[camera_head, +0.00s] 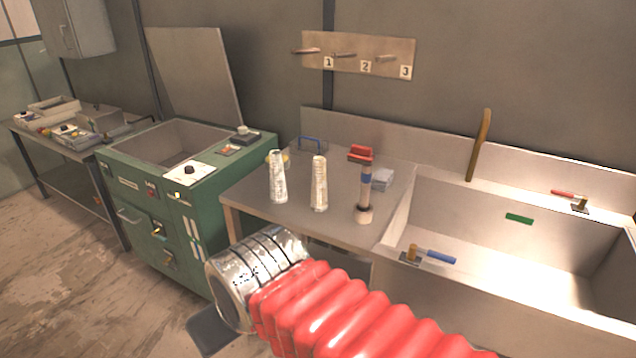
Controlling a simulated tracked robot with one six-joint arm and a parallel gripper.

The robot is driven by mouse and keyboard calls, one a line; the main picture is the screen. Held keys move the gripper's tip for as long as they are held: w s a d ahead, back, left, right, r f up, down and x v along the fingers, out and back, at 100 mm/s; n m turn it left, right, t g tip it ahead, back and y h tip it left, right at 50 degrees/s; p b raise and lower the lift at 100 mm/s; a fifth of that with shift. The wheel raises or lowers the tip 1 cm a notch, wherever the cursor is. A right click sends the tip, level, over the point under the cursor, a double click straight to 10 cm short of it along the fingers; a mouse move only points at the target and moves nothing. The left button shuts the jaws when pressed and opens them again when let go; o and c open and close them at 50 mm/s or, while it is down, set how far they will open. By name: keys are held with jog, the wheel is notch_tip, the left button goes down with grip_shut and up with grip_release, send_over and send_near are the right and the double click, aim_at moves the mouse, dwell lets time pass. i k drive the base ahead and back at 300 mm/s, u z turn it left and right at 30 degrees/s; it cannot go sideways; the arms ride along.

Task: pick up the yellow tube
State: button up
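No plainly yellow tube stands out. Two pale, tapered, speckled tubes stand upright on the grey worktop: the left tube (277,177) is greyish white, and the right tube (319,184) looks slightly more cream. A small yellow patch shows behind the left one, mostly hidden. My arm, with a red ribbed sleeve and a silver banded section, crosses the lower middle in front of the worktop. I cannot make out gripper fingers.
A red-topped post (365,190) stands right of the tubes. A deep sink (432,207) with a brownish-yellow lever (479,145) is at the right. The open green machine (188,224) is at the left. Wall pegs numbered 1 to 3 are on a board (350,64).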

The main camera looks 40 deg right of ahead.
aim_at(319, 201)
jog(key=z, duration=0.3)
jog(key=i, duration=1.05)
jog(key=z, duration=0.35)
